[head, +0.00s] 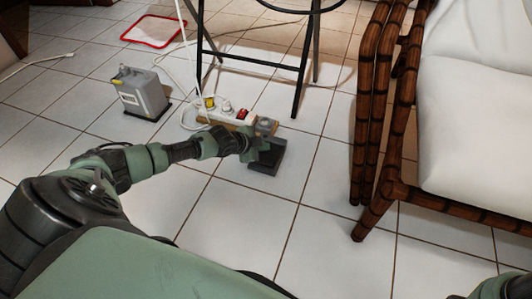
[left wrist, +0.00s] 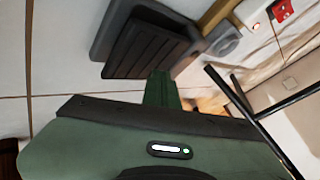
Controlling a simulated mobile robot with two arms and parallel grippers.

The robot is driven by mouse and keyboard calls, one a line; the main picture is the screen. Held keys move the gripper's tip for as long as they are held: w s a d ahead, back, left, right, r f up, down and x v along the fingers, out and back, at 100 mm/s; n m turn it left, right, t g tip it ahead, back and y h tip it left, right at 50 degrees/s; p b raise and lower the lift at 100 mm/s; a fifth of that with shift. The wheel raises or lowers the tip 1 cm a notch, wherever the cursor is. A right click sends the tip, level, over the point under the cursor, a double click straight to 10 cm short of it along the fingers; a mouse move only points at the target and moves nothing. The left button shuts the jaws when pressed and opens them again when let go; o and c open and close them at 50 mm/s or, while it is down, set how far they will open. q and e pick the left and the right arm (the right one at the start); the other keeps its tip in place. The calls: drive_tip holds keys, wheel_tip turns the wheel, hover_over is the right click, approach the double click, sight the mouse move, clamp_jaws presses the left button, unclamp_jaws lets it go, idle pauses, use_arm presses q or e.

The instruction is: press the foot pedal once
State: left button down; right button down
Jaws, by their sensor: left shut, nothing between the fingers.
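The foot pedal (head: 266,168) is a dark grey block on the tiled floor, near the middle of the head view. In the left wrist view its ribbed black plate (left wrist: 150,50) and flat base show at the top. My left gripper (head: 264,150) is shut and empty, its green fingers (left wrist: 161,84) at the edge of the pedal plate in the picture. I cannot tell whether the fingertips touch the plate. Part of the pedal is hidden behind the gripper. My right gripper is not in view.
A white power strip (head: 228,115) with a red switch lies just behind the pedal. A grey box (head: 141,94) stands to the left. Black stand legs (head: 301,75) rise behind, and a wooden chair frame (head: 376,185) is at the right. White cables cross the floor.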

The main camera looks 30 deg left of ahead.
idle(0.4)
use_arm(q)
drive_tip(key=shift+f, duration=0.4)
drive_tip(key=shift+f+b, duration=0.85)
drive_tip(key=shift+b, duration=0.05)
idle(0.7)
drive_tip(key=shift+s+r, duration=0.1)
drive_tip(key=shift+r+p, duration=0.9)
drive_tip(key=shift+p, duration=0.2)
drive_tip(key=shift+r, duration=0.15)
drive_tip(key=shift+r, duration=0.1)
